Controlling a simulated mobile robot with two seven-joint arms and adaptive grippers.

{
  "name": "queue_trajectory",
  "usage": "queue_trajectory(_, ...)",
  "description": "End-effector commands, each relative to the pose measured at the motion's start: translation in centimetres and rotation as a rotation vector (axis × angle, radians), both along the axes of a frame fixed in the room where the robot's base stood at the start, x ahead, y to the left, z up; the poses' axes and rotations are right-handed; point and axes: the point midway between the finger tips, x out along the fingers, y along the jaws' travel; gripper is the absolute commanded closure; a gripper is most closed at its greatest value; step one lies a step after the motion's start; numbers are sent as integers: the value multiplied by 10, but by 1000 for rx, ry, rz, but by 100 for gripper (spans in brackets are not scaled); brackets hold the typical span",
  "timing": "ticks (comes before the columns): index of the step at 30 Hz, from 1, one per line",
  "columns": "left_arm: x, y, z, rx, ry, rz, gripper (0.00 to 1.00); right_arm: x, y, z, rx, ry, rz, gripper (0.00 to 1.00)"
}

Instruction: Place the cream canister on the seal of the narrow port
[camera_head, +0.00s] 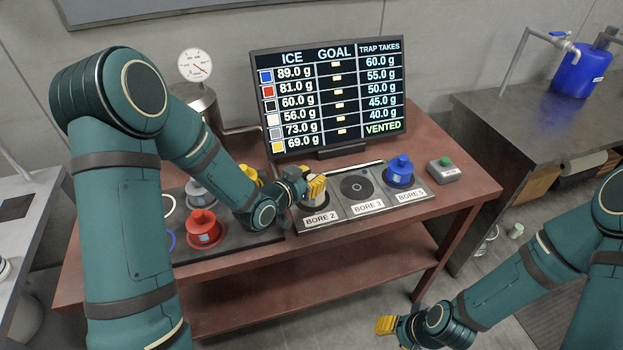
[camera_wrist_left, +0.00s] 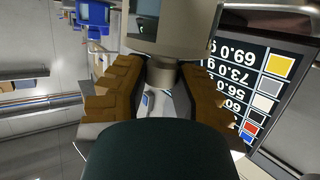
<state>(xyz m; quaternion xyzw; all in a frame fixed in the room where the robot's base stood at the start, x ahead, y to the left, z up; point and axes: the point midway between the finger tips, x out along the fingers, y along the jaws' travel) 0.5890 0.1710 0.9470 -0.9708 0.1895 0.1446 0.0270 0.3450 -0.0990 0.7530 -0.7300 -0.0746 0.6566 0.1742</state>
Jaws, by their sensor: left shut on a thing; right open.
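My left gripper (camera_head: 314,188) is shut on the cream canister and is over the BORE 2 plate of the bore panel (camera_head: 320,219). In the left wrist view its fingers close on the narrow neck of the cream canister (camera_wrist_left: 165,75), with the wide body beyond. In the head view the canister is mostly hidden by the gripper; I cannot tell whether it touches the bore. BORE 3 (camera_head: 357,187) is empty and shows a dark round ring. A blue canister (camera_head: 400,171) stands on BORE 5. My right gripper (camera_head: 387,325) is open and empty, low at the front right.
A red canister (camera_head: 204,228), a grey canister (camera_head: 199,191) and a partly hidden yellow canister (camera_head: 246,174) stand on a dark tray at left. A screen (camera_head: 328,96) reading VENTED stands behind. A green-button box (camera_head: 444,170) is right of the panel; a gauge (camera_head: 195,66) is behind left.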

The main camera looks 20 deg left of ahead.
Motion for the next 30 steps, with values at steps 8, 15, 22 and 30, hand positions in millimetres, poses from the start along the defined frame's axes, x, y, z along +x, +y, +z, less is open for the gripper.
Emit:
queue_trajectory(8, 0, 0, 0, 0, -3, 0, 100, 0, 0, -1, 0, -1, 0, 53)
queue_trajectory(15, 0, 0, -2, 1, -1, 0, 51, 1, 0, -4, 0, -3, -1, 53)
queue_trajectory(22, 0, 0, -2, 0, -2, 0, 51, 1, 0, -3, 0, -3, -1, 53)
queue_trajectory(30, -15, 8, 7, 1, -1, 4, 51, 0, 0, 2, 0, 0, 0, 53)
